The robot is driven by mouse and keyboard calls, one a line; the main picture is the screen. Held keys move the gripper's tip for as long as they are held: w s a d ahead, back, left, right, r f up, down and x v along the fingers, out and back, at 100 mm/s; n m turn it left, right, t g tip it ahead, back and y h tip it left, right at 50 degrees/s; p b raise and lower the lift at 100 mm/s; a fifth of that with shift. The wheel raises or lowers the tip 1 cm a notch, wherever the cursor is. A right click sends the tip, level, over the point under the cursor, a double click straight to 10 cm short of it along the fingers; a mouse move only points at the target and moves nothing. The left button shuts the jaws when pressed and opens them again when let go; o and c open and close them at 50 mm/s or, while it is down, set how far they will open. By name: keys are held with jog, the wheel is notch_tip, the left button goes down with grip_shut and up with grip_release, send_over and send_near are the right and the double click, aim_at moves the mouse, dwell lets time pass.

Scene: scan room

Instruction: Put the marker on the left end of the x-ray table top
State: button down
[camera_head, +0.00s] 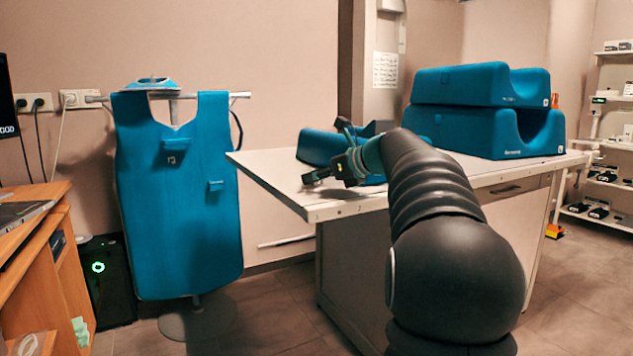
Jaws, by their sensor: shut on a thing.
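The x-ray table (270,172) has a pale top, and its left end projects past the cabinet below. My gripper (326,158) is over the front left part of the top, low and near the surface. Its dark parts spread toward the left, away from my arm. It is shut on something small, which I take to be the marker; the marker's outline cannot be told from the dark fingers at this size. I cannot tell whether the held thing touches the top.
A blue cushion (318,147) lies on the top just behind my gripper. Two large blue cushions (482,132) are stacked farther right. A blue apron (180,200) hangs on a stand to the left. A wooden desk (30,260) is at far left. The top's left corner is bare.

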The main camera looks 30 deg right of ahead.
jog(key=shift+f, duration=0.1)
jog(key=c, duration=0.8)
grip_release()
jog(key=shift+o, duration=0.2)
jog(key=shift+s, duration=0.1)
jog(key=p+v, duration=0.1)
jog(key=v, duration=1.1)
